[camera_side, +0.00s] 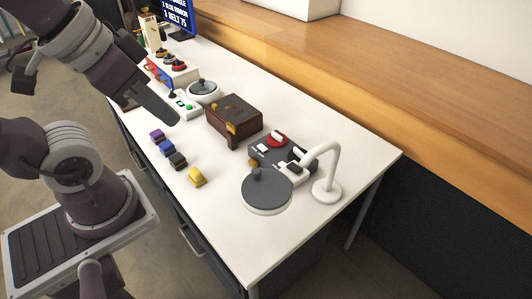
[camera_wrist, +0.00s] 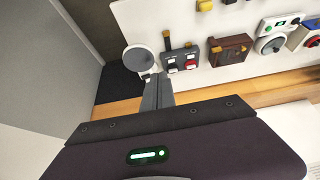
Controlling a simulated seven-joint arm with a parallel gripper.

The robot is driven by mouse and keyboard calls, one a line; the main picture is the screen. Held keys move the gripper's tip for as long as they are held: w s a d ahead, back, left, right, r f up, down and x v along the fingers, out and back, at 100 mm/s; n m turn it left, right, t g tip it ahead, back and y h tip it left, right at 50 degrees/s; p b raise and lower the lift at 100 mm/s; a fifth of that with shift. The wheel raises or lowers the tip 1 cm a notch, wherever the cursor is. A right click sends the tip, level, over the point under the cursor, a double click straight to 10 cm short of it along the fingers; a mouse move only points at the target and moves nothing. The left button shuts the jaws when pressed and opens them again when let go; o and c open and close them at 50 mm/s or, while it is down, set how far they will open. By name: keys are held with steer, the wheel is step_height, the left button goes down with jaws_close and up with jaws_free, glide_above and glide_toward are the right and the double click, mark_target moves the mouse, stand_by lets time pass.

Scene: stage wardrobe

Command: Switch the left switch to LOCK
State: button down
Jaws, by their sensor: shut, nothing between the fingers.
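A dark grey switch panel (camera_side: 268,158) lies on the white table beside the lamp. It carries a red round switch (camera_side: 277,139) with a white top and a dark switch (camera_side: 301,156). Small white labels on it are too small to read. In the wrist view the panel (camera_wrist: 180,54) shows red and white parts and a yellow-tipped post. My gripper (camera_side: 172,117) is shut and empty, above the table near the left edge, apart from the panel. The wrist view shows its closed fingers (camera_wrist: 158,82) below the panel in the picture. The switch positions cannot be told.
A round grey-topped disc (camera_side: 267,190) and a white lamp (camera_side: 326,188) stand close to the panel. A brown box (camera_side: 234,120) stands behind it. Several small coloured blocks, one yellow (camera_side: 197,177), lie along the left. The table's front right corner is clear.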

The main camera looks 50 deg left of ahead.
steer(key=w+r+n+g+h, duration=0.1)
steer(key=w+n+g, duration=0.1)
steer(key=w+n, duration=0.6)
steer(key=n+g+y, duration=0.1)
steer(key=n+g, duration=0.3)
steer(key=n, duration=2.4)
glide_above(260, 146)
step_height(260, 146, down, 20)
steer(key=r, duration=0.1)
steer(key=shift+w+f, duration=0.15)
steer(key=shift+f, duration=0.1)
steer(key=shift+f, duration=0.1)
step_height(260, 146, down, 14)
steer(key=shift+r, duration=0.1)
